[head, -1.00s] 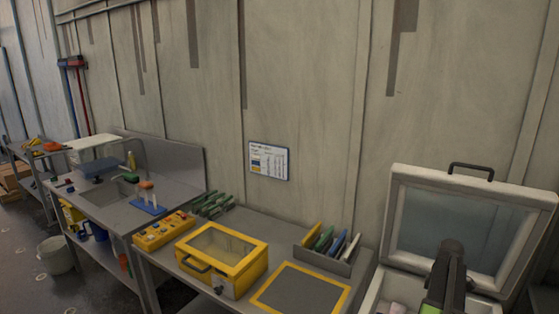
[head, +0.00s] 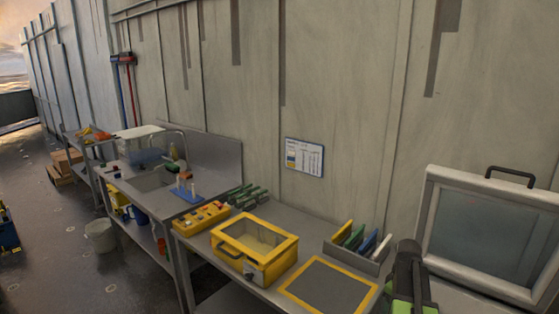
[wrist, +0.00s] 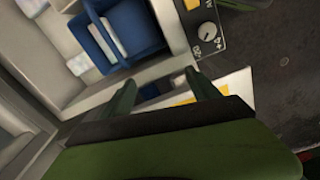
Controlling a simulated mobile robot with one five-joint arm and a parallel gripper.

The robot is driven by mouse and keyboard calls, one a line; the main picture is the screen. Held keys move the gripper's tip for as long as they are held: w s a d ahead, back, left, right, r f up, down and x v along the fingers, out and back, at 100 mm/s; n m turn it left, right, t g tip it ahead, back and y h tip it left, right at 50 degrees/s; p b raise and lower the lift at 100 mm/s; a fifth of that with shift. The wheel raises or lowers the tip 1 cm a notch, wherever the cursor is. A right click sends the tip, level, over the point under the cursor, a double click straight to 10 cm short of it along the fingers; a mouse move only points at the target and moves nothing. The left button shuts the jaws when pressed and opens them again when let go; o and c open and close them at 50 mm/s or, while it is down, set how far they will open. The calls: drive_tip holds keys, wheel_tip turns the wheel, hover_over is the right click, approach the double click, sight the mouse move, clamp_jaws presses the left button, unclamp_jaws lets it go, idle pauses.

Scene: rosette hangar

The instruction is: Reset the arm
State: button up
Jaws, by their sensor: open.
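My arm (head: 409,270) shows at the lower right of the head view, in front of the white chest with its raised lid. My gripper's fingertips are hidden there. In the wrist view my gripper (wrist: 160,90) is open, with two dark green fingers apart and nothing seen between them. Beyond the fingers lie a blue bin (wrist: 118,35) with a pale item in it, inside a pale box, and a control panel with a knob (wrist: 207,32).
The bench holds a yellow case (head: 254,249), a yellow-edged dark mat (head: 328,287), a rack of coloured plates (head: 356,250) and a yellow button box (head: 202,218). A sink (head: 150,182) stands farther left. The white chest's lid (head: 488,238) is raised. Floor is open at left.

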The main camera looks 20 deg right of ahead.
drive_tip(key=w+a, duration=0.1)
drive_tip(key=a, duration=0.6)
drive_tip(key=w+a+m, duration=0.1)
drive_tip(key=w+a, duration=0.1)
drive_tip(key=a, duration=0.4)
drive_tip(key=w+a+m, duration=0.1)
drive_tip(key=w+a, duration=0.1)
drive_tip(key=a, duration=0.5)
drive_tip(key=shift+w+a, duration=0.1)
drive_tip(key=shift+a, duration=0.25)
drive_tip(key=s+a+m, duration=0.1)
drive_tip(key=a+m, duration=0.1)
drive_tip(key=a, duration=1.5)
wheel_tip(320, 180, down, 9)
drive_tip(key=s+b, duration=0.2)
drive_tip(key=b, duration=0.7)
drive_tip(key=shift+s+m, duration=0.25)
drive_tip(key=shift+m, duration=0.05)
drive_tip(key=shift+c, duration=0.2)
